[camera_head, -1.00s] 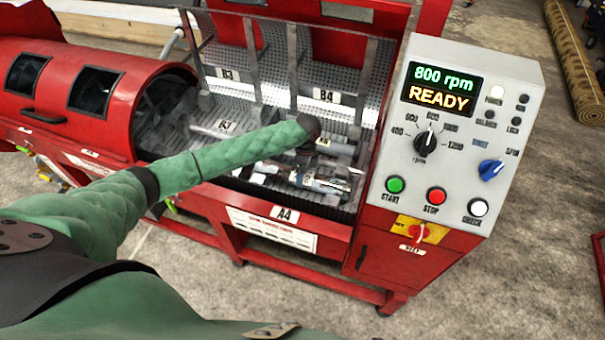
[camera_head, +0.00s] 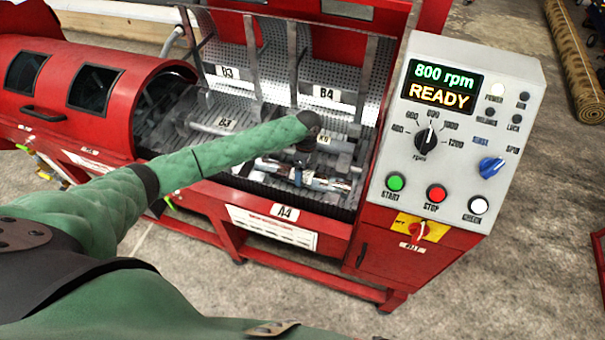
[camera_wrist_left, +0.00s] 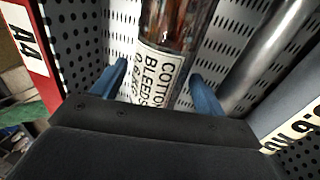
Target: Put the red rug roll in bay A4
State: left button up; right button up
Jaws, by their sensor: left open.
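The red rug roll (camera_wrist_left: 180,25), dark red-brown under clear wrap with a white "COTTON BLEEDS" label, lies on the slotted metal floor of bay A4. In the head view a part of it (camera_head: 325,183) shows behind the A4 tag (camera_head: 285,212). That tag also shows at the left of the left wrist view (camera_wrist_left: 20,35). My left gripper (camera_wrist_left: 160,90) is open, with one blue finger on each side of the roll's labelled part. In the head view the left gripper (camera_head: 299,172) is small, dark and partly hidden under my forearm. My right gripper is out of view.
A metal bar (camera_wrist_left: 270,55) runs beside the roll. Upright metal dividers (camera_head: 293,70) and perforated walls bound the bays. The red drum (camera_head: 85,95) stands at left, the control panel (camera_head: 455,130) at right, reading "800 rpm READY". Another rug roll (camera_head: 578,65) lies on the floor.

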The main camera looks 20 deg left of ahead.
pick_arm(q)
jog(key=b+v, duration=0.2)
jog(key=v, duration=0.9)
jog(key=shift+b, duration=0.35)
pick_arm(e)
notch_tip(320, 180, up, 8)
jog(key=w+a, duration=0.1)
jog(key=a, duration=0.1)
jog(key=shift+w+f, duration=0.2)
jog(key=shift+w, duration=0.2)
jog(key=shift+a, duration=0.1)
